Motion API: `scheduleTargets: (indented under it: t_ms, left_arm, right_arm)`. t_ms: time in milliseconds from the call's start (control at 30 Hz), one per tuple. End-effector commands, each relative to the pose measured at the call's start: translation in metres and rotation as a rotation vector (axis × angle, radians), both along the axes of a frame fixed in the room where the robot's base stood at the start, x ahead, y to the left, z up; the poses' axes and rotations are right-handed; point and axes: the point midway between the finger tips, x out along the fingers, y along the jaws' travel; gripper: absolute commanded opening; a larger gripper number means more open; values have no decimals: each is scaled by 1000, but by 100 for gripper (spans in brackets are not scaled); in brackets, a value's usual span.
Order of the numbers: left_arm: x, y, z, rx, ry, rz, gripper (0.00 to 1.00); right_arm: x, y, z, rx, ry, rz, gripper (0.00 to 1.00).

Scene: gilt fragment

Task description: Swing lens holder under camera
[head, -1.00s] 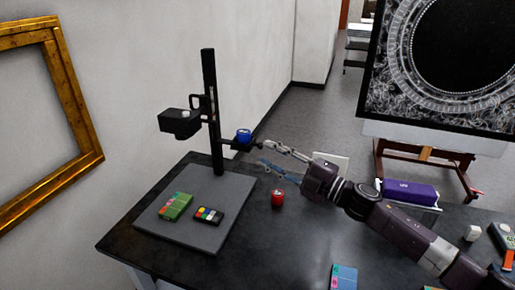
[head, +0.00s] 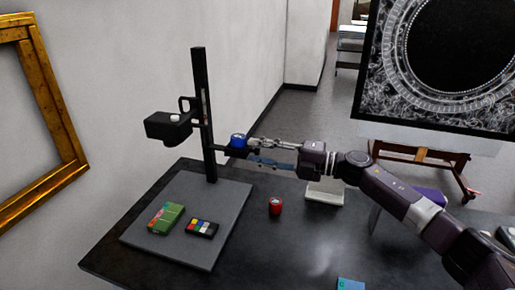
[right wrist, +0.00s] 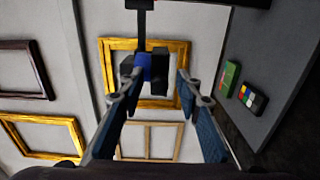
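The copy stand has a dark upright column (head: 203,110) with a black camera (head: 168,125) on its left side. The lens holder, a short dark arm with a blue round part (head: 238,141), sticks out to the right of the column, lower than the camera and not beneath it. My right gripper (head: 249,150) is open at the holder's right end, one finger above the other. In the right wrist view the blue part (right wrist: 143,68) shows ahead between the spread fingers (right wrist: 158,76), nearer the left one. Contact cannot be told. My left gripper is out of view.
The stand's grey base (head: 215,240) carries a green card box (head: 165,218) and a colour checker (head: 201,228). A red round item (head: 276,206) and a white block (head: 324,193) are on the dark table (head: 300,250). A gold frame (head: 70,165) hangs at left.

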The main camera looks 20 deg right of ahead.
Motion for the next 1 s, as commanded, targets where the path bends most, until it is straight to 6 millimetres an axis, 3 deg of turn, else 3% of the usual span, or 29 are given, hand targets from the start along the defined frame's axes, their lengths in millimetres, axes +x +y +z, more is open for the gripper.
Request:
scheduleTargets:
  t_ms: [133, 300, 600, 1000]
  left_arm:
    - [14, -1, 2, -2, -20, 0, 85]
    - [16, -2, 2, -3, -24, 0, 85]
    - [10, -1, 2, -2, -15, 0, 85]
    - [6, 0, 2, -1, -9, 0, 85]
  right_arm:
    - [2, 2, 0, -1, -1, -1, 32]
    - [2, 2, 0, -1, -1, -1, 30]
    - [2, 2, 0, -1, -1, -1, 0]
    - [2, 6, 0, -1, -1, 0, 0]
